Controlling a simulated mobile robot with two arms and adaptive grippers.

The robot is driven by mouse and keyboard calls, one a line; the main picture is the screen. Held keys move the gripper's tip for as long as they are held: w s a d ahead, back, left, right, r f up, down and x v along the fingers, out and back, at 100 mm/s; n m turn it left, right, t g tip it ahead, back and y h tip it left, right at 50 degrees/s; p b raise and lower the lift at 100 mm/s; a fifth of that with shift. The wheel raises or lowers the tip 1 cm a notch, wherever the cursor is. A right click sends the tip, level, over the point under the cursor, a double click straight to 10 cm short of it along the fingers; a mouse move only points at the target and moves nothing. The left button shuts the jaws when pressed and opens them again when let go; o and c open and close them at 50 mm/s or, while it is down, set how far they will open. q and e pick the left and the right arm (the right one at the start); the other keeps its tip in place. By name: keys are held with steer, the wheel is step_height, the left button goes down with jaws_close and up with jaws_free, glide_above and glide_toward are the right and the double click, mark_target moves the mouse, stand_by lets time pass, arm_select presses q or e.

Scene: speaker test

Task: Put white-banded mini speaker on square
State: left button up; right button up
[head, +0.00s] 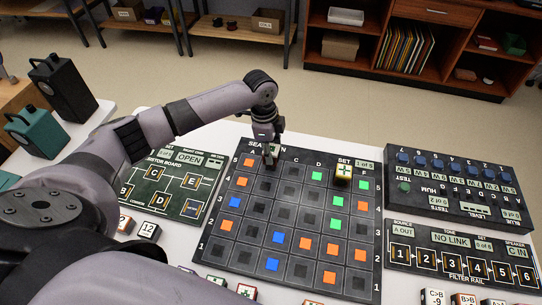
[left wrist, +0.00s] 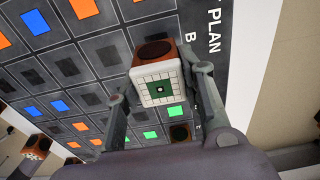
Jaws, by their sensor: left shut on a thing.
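My left gripper (head: 270,152) is over the far edge of the seating plan board (head: 212,258), around columns B and C. In the left wrist view the same gripper (left wrist: 158,95) is shut on a mini speaker (left wrist: 158,91). The board has rows of squares, some orange, blue or green, the others dark. My right gripper is not in view.
A filter rail panel (head: 455,243) and a switch panel (head: 440,190) lie right of the board. A green circuit board (head: 170,190) lies left, partly behind my left arm. Several small labelled blocks (head: 148,231) stand along the near side. Dark and teal devices (head: 62,88) stand far left.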

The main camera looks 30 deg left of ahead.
arm_select(q)
steer(key=shift+f, duration=1.65)
steer(key=shift+f, duration=0.15)
steer(key=o, duration=1.3)
steer(key=r, duration=0.4)
steer(key=a+r, duration=0.1)
steer(key=r, duration=0.3)
steer(key=r+b, duration=0.1)
steer(key=r, duration=0.3)
steer(key=shift+s+a+r, duration=0.15)
steer(key=shift+s+a, duration=0.05)
